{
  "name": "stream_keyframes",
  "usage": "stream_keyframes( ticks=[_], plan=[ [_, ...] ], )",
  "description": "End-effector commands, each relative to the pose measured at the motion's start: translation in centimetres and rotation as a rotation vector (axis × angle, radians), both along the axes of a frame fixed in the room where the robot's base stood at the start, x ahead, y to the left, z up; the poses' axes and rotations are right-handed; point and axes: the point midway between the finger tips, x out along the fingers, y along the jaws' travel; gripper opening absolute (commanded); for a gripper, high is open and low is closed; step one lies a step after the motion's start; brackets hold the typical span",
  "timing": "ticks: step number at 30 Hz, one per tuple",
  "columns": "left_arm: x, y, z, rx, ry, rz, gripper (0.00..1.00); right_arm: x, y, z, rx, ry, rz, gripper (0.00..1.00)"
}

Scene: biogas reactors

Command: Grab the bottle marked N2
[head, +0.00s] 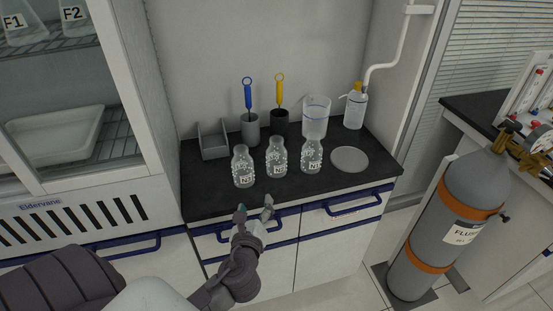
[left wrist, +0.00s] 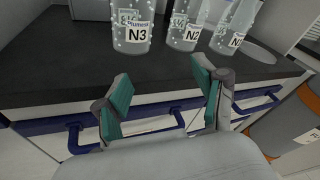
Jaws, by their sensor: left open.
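Three clear bottles stand upright in a row on the black counter (head: 208,203). The N2 bottle (head: 276,158) is the middle one; its label also shows in the left wrist view (left wrist: 185,33). The N3 bottle (head: 243,167) stands to its left, also in the left wrist view (left wrist: 131,35). The N1 bottle (head: 312,155) stands to its right; its label is partly cut by the angle in the left wrist view (left wrist: 228,40). My left gripper (head: 254,213) is open and empty, in front of the counter's front edge, apart from the bottles. My right gripper is not in view.
Behind the bottles stand a grey holder (head: 213,143), two dark cups with a blue brush (head: 248,95) and a yellow brush (head: 280,92), a beaker (head: 315,118) and a wash bottle (head: 355,107). A round grey pad (head: 350,159) lies right. Blue drawer handles (head: 353,204) project below. A gas cylinder (head: 447,220) stands right.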

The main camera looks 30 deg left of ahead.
Motion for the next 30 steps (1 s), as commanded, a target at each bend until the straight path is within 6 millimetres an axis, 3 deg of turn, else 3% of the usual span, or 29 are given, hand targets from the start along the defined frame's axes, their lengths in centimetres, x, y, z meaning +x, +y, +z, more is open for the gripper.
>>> stream_keyframes(
  ticks=[3, 7, 18, 30],
  plan=[
    [1.8, -0.4, 1.2, 0.312, 0.04, -0.101, 0.7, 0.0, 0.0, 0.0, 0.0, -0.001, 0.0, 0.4],
    [3.0, -0.8, 1.8, 0.48, 0.063, -0.148, 0.7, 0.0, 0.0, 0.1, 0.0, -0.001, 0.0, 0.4],
    [9.0, 1.6, 2.0, 0.509, 0.067, -0.153, 0.7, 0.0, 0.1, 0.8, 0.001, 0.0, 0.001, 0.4],
    [12.9, 2.9, 2.3, 0.504, 0.065, -0.152, 0.7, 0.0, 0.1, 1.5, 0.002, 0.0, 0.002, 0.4]
  ],
)
